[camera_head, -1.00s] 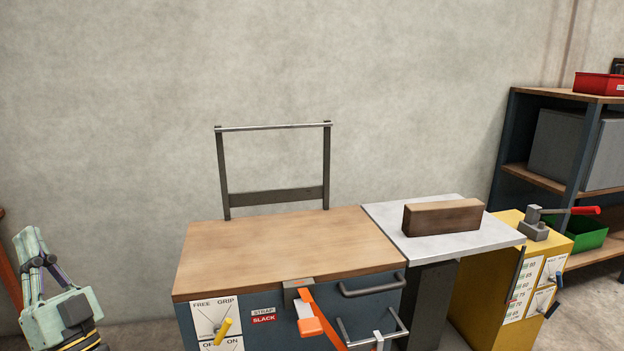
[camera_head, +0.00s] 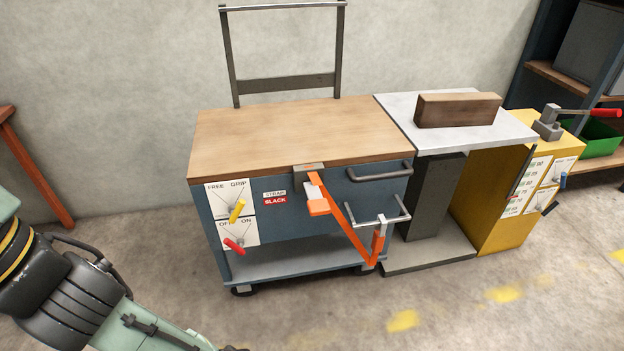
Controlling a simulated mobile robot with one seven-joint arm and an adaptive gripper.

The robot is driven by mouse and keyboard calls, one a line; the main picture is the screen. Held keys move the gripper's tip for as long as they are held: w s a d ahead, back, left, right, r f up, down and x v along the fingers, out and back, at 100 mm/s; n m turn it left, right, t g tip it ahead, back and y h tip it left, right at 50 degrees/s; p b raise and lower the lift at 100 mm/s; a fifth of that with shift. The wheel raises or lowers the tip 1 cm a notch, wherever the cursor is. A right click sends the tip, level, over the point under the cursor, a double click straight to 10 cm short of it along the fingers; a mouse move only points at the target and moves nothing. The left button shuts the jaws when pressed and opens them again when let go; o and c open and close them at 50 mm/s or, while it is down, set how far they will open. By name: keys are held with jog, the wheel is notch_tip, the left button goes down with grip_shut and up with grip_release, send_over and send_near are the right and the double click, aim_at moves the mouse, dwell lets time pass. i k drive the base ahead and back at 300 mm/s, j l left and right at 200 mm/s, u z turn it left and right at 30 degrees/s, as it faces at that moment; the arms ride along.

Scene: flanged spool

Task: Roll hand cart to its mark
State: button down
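The hand cart (camera_head: 215,180) is blue with a wooden top, a dark upright push frame (camera_head: 285,82) at its back and small casters below. On its front, a yellow lever (camera_head: 237,211) leans toward GRIP and a red lever (camera_head: 234,246) leans up-left toward OFF. A tag (camera_head: 274,198) reads STRAP SLACK. An orange strap (camera_head: 345,217) hangs loosely from a clamp at the top's front edge, looping down near a metal bracket (camera_head: 378,219). My arm crosses the lower left, apart from the cart; my gripper's fingers are not visible.
A grey-topped stand (camera_head: 510,133) bearing a brown block (camera_head: 458,110) adjoins the cart's right side. Beyond it is a yellow cabinet (camera_head: 497,215) with a red-handled clamp. Worn yellow floor marks (camera_head: 404,320) lie in front. Open floor lies in front and left.

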aim_at(257, 154)
jog(key=i+l+z, duration=0.2)
jog(key=z, duration=0.15)
jog(key=i+l+z, duration=0.15)
jog(key=z, duration=0.25)
jog(key=i+z, duration=0.35)
jog(key=k+l, duration=0.05)
jog(key=k, duration=0.05)
